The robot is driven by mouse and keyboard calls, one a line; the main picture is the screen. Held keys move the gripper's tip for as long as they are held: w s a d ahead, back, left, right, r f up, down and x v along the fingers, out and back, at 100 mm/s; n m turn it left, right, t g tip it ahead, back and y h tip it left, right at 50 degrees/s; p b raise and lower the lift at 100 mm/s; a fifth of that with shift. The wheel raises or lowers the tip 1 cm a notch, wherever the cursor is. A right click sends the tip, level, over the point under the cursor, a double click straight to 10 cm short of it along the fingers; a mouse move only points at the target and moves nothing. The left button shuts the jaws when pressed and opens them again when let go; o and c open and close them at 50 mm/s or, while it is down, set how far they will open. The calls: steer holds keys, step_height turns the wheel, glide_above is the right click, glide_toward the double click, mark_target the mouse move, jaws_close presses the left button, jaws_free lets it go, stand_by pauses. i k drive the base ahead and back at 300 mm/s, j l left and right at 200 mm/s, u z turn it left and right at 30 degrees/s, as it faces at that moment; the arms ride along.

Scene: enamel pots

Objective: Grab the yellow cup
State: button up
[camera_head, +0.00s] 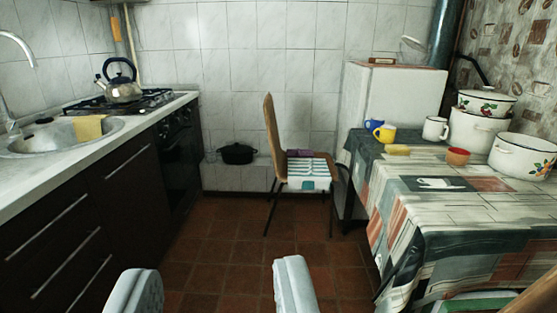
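The yellow cup (385,134) stands upright on the left part of the table, near its far left edge. A blue cup (373,125) is just behind it to the left and partly hidden by it. My gripper (215,285) shows as two pale grey fingers at the bottom of the view. The fingers are wide apart with only brown floor between them. It is far in front of the table, lower and to the left of the yellow cup.
The table (480,210) with a patterned cloth fills the right side. A white mug (436,129), a reddish bowl (457,157) and white pots (522,157) stand on it. A chair (272,140) stands left of it. The tiled floor (225,245) ahead is clear.

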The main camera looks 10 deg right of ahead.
mark_target(388, 135)
steer(key=i+u, duration=0.1)
steer(key=i, duration=1.6)
steer(key=i+z, duration=0.35)
steer(key=i+j+z, duration=0.1)
steer(key=i+z, duration=0.2)
steer(key=i, duration=0.15)
steer(key=i+j+z, duration=0.15)
steer(key=i+z, duration=0.6)
steer(key=i+j+z, duration=0.15)
steer(key=z, duration=0.25)
steer(key=i+j+z, duration=0.2)
steer(key=i+z, duration=0.25)
steer(key=k, duration=0.1)
